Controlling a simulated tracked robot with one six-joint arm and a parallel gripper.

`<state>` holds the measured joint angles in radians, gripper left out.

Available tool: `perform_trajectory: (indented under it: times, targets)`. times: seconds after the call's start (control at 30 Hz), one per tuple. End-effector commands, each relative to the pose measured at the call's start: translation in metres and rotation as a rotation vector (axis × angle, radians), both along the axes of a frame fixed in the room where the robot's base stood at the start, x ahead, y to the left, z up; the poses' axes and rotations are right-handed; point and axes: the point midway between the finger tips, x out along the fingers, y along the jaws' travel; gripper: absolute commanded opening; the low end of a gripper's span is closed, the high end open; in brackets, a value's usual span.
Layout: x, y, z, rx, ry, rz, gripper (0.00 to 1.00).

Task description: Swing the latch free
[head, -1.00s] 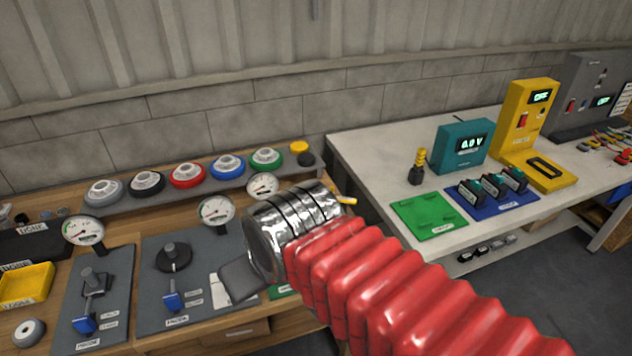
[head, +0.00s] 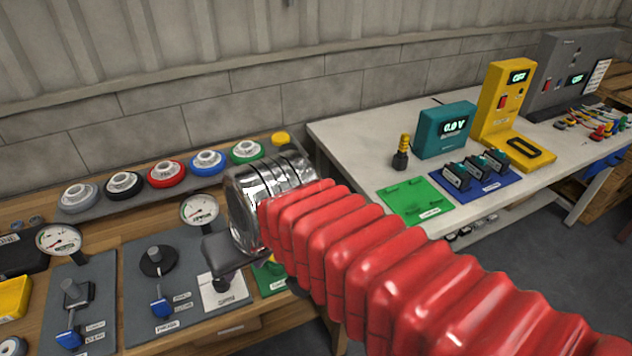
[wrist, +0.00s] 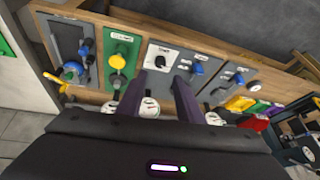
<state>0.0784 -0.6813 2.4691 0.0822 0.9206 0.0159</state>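No part is plainly marked as a latch, and I cannot tell which it is. Candidates are the blue-handled lever (head: 161,307) on a grey panel, another blue-handled lever (head: 70,336) at the far left, and a yellow handle (wrist: 117,62) on a green panel in the wrist view. My gripper (wrist: 161,84) shows in the wrist view with its two dark fingers apart and nothing between them. The fingers point toward a grey panel with a white card and black knob (wrist: 160,61). In the head view my arm hides most of that area.
Round gauges (head: 200,210) stand behind the panels. A rack of coloured round caps (head: 166,173) runs along the back of the wooden bench. A pale table (head: 360,141) at the right carries a teal meter (head: 443,130) and a yellow device (head: 505,100).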

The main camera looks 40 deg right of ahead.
Motion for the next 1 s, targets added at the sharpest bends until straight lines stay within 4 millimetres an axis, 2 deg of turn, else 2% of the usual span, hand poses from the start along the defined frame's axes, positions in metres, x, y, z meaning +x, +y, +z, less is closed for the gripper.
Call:
perform_trajectory:
  times: [0.37,0.57,0.77,1.0]
  targets:
    - [0.042,-0.030,-0.021,0.352,0.180,-0.448,0.33]
    - [0.068,-0.055,-0.031,0.558,0.252,-0.695,0.33]
    - [0.095,-0.092,-0.042,0.775,0.309,-0.940,0.33]
    - [0.123,-0.151,-0.056,1.054,0.353,-1.225,0.33]
